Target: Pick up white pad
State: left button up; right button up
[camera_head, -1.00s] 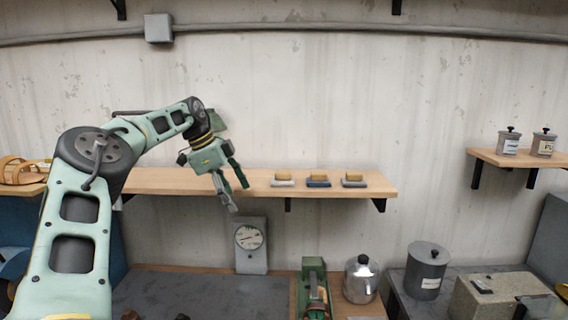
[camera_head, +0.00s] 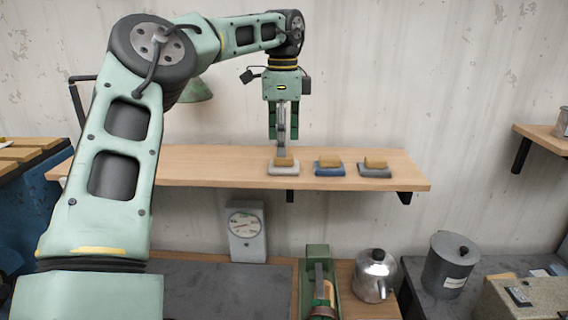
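The white pad (camera_head: 284,171) lies on the wooden wall shelf (camera_head: 215,168), with a tan wooden block (camera_head: 285,161) on top as a handle. It is the leftmost of three similar pads in a row. My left gripper (camera_head: 281,150) points straight down right over the white pad, its fingertips at or just above the tan block. I cannot tell whether they touch it, nor how far apart the fingers are, as they overlap from this side. My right gripper is not in view.
A blue pad (camera_head: 329,171) and a grey pad (camera_head: 375,172) sit on the shelf to the right, close by. Below stand a dial gauge (camera_head: 246,232), a green tool (camera_head: 319,285), a metal kettle (camera_head: 374,275) and a grey canister (camera_head: 449,265). The wall is close behind the shelf.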

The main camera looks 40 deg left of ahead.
aim_at(284, 163)
pick_arm(q)
jog(key=shift+f, duration=0.4)
notch_tip(284, 163, down, 3)
jog(key=shift+w+f+p, duration=0.1)
jog(key=shift+p, duration=1.05)
jog(key=shift+f, duration=0.55)
jog(key=shift+d, duration=0.1)
jog(key=shift+c, duration=0.7)
jog(key=c, duration=1.1)
jog(key=shift+o, duration=0.2)
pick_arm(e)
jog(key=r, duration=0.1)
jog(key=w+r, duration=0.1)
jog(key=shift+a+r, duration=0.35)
